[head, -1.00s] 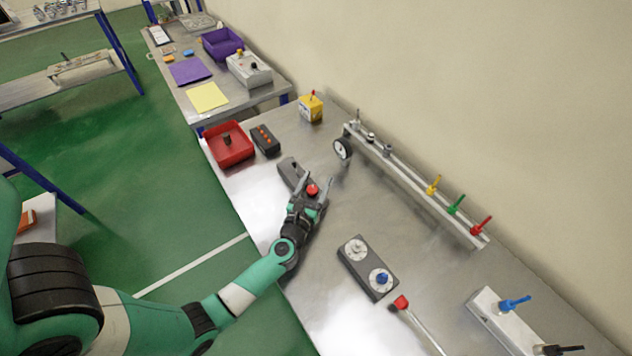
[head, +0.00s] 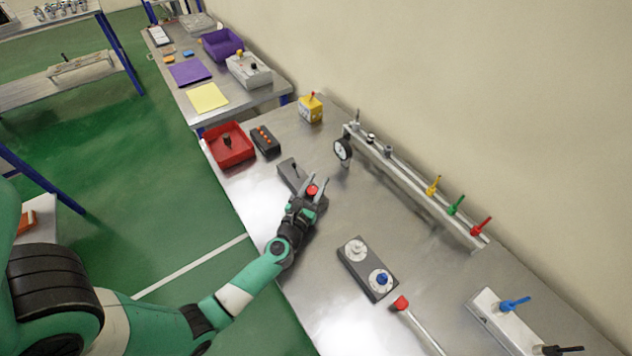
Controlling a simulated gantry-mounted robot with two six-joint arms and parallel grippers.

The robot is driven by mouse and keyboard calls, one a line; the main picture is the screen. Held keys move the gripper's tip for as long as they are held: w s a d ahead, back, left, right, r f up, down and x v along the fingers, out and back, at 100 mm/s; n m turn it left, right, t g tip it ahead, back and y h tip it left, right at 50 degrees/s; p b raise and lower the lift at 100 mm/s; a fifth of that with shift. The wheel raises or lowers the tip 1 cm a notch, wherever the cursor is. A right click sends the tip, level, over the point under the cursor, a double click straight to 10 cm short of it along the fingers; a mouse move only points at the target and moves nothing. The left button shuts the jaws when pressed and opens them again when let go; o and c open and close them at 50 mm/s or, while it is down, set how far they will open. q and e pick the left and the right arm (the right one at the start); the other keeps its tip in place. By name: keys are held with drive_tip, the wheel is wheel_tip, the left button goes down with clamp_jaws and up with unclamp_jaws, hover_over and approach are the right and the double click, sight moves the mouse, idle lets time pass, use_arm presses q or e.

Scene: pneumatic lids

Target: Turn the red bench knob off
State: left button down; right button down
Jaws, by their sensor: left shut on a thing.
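The red knob (head: 312,190) sits on a dark grey box (head: 289,171) on the metal bench. My left gripper (head: 314,187) is at the knob, with one finger on each side of it, and is shut on it. The gripper and wrist cover the near end of the box. The direction in which the knob points is too small to tell. My right gripper is not in view.
A dark box with a white and a blue dial (head: 368,268) lies to the right. A rail with yellow, green and red valves (head: 420,188) runs along the back, with a gauge (head: 342,149). A red tray (head: 230,157) and black button box (head: 265,140) stand left. Bench between box and rail is clear.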

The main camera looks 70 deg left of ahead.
use_arm(q)
drive_tip(key=m+t+h, duration=0.2)
drive_tip(key=h, duration=0.1)
drive_tip(key=m+t+h, duration=0.1)
drive_tip(key=m+h, duration=0.1)
drive_tip(key=shift+w+d, duration=0.25)
drive_tip(key=shift+d, duration=0.05)
drive_tip(key=shift+w+d+m+t+h, duration=0.1)
drive_tip(key=shift+d+m+t+h, duration=0.15)
drive_tip(key=shift+m+h, duration=0.65)
drive_tip(key=shift+d+m+t+h, duration=0.2)
drive_tip(key=shift+m+t+h, duration=0.25)
drive_tip(key=shift+h, duration=0.85)
drive_tip(key=shift+w+d+m+t+h, duration=0.1)
drive_tip(key=shift+d+m+t+h, duration=0.1)
drive_tip(key=shift+m+h, duration=0.75)
drive_tip(key=shift+h, duration=0.25)
drive_tip(key=c, duration=0.5)
unclamp_jaws()
drive_tip(key=shift+s, duration=0.15)
